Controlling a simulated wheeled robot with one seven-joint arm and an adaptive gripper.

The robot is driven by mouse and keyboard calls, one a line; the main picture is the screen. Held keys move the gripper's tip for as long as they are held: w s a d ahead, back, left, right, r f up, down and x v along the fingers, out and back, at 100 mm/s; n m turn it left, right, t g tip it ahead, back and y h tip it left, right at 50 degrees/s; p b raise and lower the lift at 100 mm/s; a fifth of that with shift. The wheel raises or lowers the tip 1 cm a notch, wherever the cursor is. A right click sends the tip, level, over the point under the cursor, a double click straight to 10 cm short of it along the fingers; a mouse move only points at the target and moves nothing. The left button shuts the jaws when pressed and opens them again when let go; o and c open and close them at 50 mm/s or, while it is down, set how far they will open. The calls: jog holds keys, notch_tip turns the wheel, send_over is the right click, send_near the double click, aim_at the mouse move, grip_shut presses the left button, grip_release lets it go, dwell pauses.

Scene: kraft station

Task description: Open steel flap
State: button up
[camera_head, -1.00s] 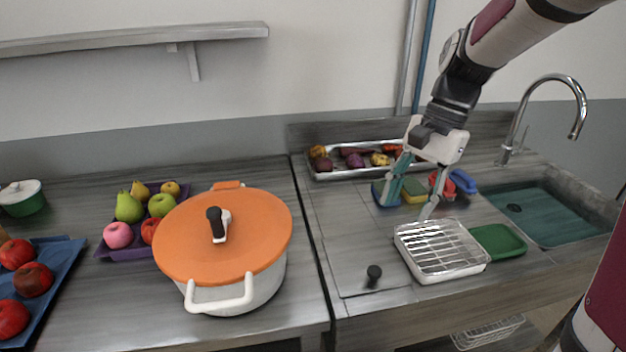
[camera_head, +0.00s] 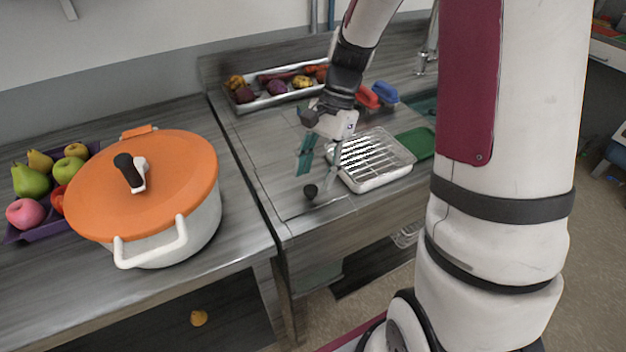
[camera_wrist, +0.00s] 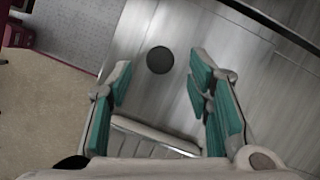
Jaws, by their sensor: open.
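The steel flap (camera_head: 281,188) is a flat panel set in the grey steel counter and lies flush. Its round black knob (camera_head: 311,191) stands up near the front edge. My gripper (camera_head: 320,167) is open and empty, pointing down above the counter just behind the knob. In the wrist view the knob (camera_wrist: 160,60) shows as a dark disc ahead of the gap between the teal finger pads (camera_wrist: 158,85). No contact between the fingers and knob is visible.
A steel tray with a wire rack (camera_head: 374,160) stands close right of my gripper, with a green board (camera_head: 420,143) beyond it. A vegetable tray (camera_head: 268,98) is at the back. A large orange-lidded pot (camera_head: 150,190) stands on the left counter.

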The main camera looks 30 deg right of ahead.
jog(key=shift+x, duration=1.4)
jog(key=shift+c, duration=0.2)
grip_shut()
jog(key=shift+r, duration=0.15)
